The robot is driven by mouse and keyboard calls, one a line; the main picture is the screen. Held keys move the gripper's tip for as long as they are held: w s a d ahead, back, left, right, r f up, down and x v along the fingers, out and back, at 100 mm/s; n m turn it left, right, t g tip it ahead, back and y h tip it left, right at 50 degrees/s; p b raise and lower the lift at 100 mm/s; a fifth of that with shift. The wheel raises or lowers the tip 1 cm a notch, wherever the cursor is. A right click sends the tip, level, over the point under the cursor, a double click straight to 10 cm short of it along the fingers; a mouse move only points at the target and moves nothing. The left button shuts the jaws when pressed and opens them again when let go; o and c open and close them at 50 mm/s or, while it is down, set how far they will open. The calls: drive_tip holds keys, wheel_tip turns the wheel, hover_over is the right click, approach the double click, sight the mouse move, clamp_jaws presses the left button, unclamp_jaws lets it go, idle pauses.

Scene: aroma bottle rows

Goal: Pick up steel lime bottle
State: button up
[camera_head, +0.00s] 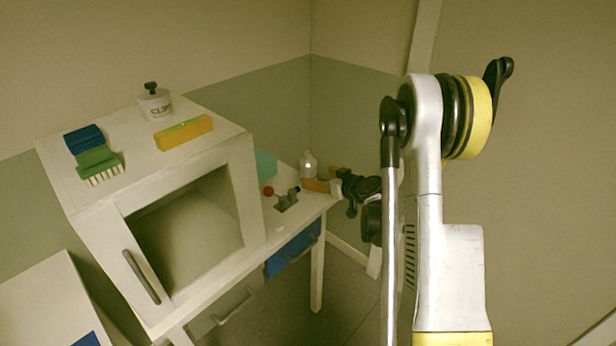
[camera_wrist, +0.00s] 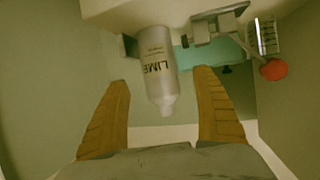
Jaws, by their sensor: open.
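The steel lime bottle (camera_wrist: 155,68) is a grey-silver cylinder with "LIME" on its label and a narrow neck. In the wrist view it appears upside down, between the tips of my two orange fingers. In the head view a pale bottle (camera_head: 308,164), probably the same one, stands upright on the white table, just beyond my gripper (camera_head: 318,185). My gripper (camera_wrist: 163,80) is open, with a visible gap on each side of the bottle. Whether the bottle is fully between the fingers or just past their tips is unclear.
A grey clamp-like fixture (camera_head: 286,200) and a red ball (camera_head: 268,191) are close by; the ball also shows in the wrist view (camera_wrist: 274,97). A teal item (camera_head: 265,163) stands behind. A white open-fronted cabinet (camera_head: 200,180) is to the left, with several items on top.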

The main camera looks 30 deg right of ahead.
sight(308, 174)
drive_tip(key=b+x, duration=0.3)
drive_tip(key=x, duration=0.4)
drive_tip(key=shift+w+f, duration=0.15)
drive_tip(key=shift+f, duration=0.1)
drive_tip(key=shift+r, duration=0.15)
drive_tip(key=c, duration=1.5)
